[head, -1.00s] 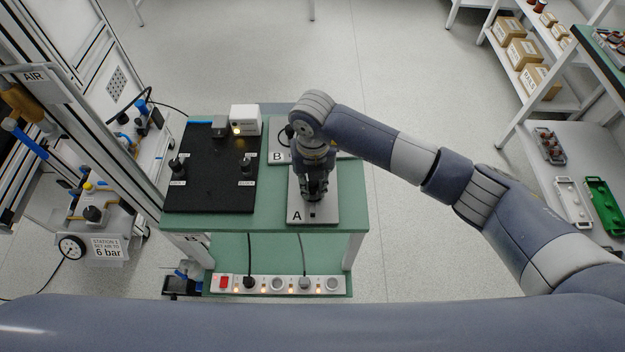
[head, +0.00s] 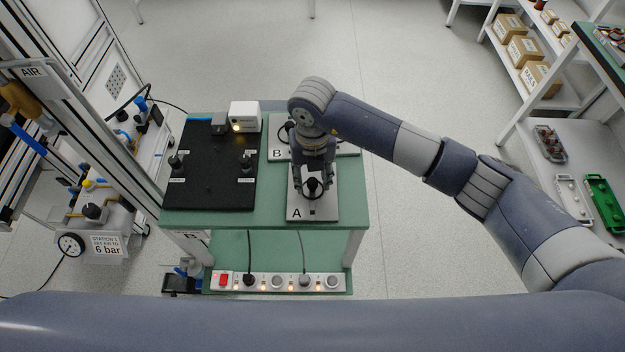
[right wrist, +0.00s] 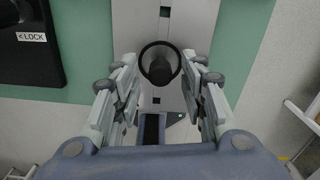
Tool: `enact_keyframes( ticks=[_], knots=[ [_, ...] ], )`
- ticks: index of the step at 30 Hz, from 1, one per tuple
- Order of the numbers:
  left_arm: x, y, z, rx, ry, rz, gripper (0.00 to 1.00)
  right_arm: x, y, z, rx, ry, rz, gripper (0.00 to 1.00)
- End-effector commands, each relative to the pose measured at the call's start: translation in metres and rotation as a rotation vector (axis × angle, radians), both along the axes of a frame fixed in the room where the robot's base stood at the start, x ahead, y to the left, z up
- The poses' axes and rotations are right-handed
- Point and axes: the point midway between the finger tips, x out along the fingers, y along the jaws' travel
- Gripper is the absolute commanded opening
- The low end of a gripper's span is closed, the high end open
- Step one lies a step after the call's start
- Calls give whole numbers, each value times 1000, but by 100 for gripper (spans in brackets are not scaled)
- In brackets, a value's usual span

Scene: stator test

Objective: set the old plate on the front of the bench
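A light grey plate marked A (head: 327,211) lies at the front right of the green bench (head: 270,218). A black ring-shaped handle (head: 313,187) stands on it, and also shows in the right wrist view (right wrist: 160,64). The frames do not show which plate is the old one. My right gripper (head: 314,190) is over plate A. In the right wrist view its fingers (right wrist: 160,90) are spread, one on each side of the handle, with visible gaps. Behind is a second grey plate marked B (head: 278,155), partly hidden by my right arm. My left gripper is not in view.
A black board (head: 210,190) with two black knobs fills the bench's left side. A power strip (head: 262,282) with cords lies on the lower shelf. Open floor is right of the bench.

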Motion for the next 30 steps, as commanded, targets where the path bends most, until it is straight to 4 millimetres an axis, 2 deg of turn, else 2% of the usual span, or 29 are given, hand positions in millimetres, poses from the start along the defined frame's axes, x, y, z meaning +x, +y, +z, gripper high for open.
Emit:
enact_keyframes(
  ticks=[9,13,19,30],
  knots=[
    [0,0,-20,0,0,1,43,1,0,67,1,-5,0,39],
    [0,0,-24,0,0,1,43,1,0,87,-1,-3,0,39],
    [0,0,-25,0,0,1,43,0,0,100,-1,-1,0,39],
    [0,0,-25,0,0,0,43,0,0,100,-1,0,0,39]
  ],
)
